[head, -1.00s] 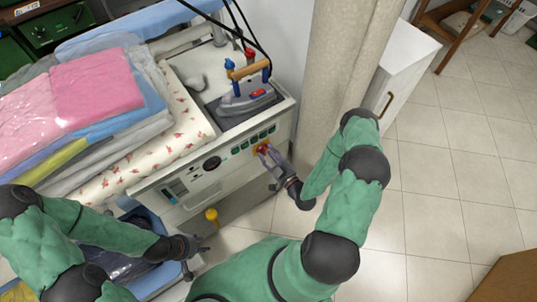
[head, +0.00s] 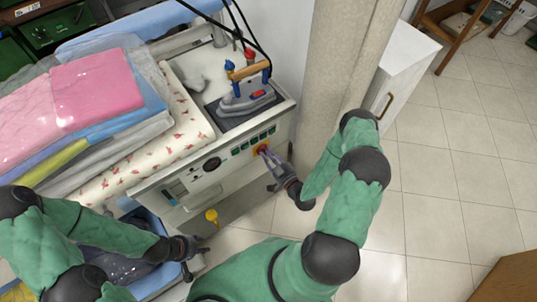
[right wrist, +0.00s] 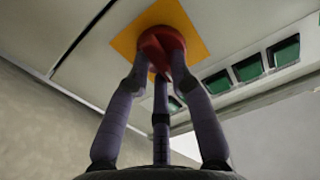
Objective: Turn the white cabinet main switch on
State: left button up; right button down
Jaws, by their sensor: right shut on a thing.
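The main switch is a red rotary knob (right wrist: 163,42) on a square yellow-orange plate (right wrist: 196,42), set in the cabinet's light front panel. In the head view the plate (head: 260,149) is at the right end of the white ironing cabinet's front (head: 180,192), and the knob is mostly hidden by my fingers. My right gripper (head: 267,154) is shut on the red knob; its purple fingers close around it in the right wrist view (right wrist: 163,72). My left gripper (head: 190,247) is low at the cabinet's front left, by the blue bin; its fingers are too small to read.
An iron (head: 247,94) stands on the cabinet top beside folded, wrapped clothes (head: 95,85). Green buttons (head: 253,141) line the panel near the switch. A yellow knob (head: 212,216) sticks out below.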

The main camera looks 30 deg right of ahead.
jog(key=shift+f+m, duration=0.15)
jog(key=shift+m, duration=2.65)
jog(key=shift+f+m, duration=0.15)
jog(key=shift+m, duration=2.65)
jog(key=shift+f+m, duration=0.15)
jog(key=shift+m, duration=2.65)
jog(key=c, duration=1.1)
grip_release()
jog(key=s, duration=1.2)
jog(key=shift+d, duration=0.45)
